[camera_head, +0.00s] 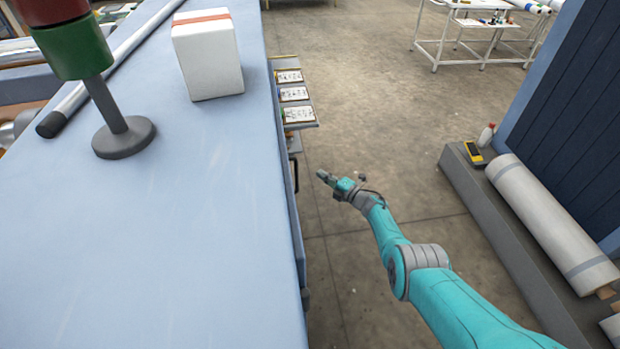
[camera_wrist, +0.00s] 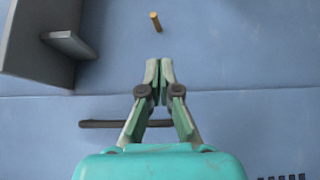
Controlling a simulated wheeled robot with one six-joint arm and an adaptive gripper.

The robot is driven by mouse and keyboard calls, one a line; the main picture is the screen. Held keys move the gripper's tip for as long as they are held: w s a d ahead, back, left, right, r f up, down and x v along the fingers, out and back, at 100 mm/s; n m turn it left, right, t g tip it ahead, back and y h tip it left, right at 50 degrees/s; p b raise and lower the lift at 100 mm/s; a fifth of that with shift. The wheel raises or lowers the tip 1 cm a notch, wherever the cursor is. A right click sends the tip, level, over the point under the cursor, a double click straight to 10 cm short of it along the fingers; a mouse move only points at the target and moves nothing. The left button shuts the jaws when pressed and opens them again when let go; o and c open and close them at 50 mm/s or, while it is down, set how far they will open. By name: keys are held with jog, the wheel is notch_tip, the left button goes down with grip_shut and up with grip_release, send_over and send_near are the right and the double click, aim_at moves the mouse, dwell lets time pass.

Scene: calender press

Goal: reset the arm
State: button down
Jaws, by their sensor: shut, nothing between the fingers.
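My gripper (camera_head: 324,176) is at the end of my teal arm, in the aisle just right of the blue machine (camera_head: 200,220) in the head view. It is shut and empty. In the wrist view my gripper (camera_wrist: 160,66) has its fingertips together, facing the machine's blue side panel (camera_wrist: 230,60). A dark handle bar (camera_wrist: 100,124) lies across the panel behind the fingers. A small brass-coloured peg (camera_wrist: 155,20) sticks out beyond the fingertips. No contact with the panel shows.
A side shelf with white cards (camera_head: 293,94) juts from the machine beyond my gripper. A grey bracket (camera_wrist: 40,40) stands at upper left in the wrist view. At right, a low platform (camera_head: 480,200) bears white rolls (camera_head: 545,215). The concrete floor (camera_head: 370,90) between is clear.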

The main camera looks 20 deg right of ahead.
jog(key=shift+s+d+r, duration=0.1)
jog(key=shift+s+d, duration=0.1)
jog(key=shift+d, duration=0.45)
jog(key=shift+s+d, duration=0.15)
jog(key=shift+d, duration=0.45)
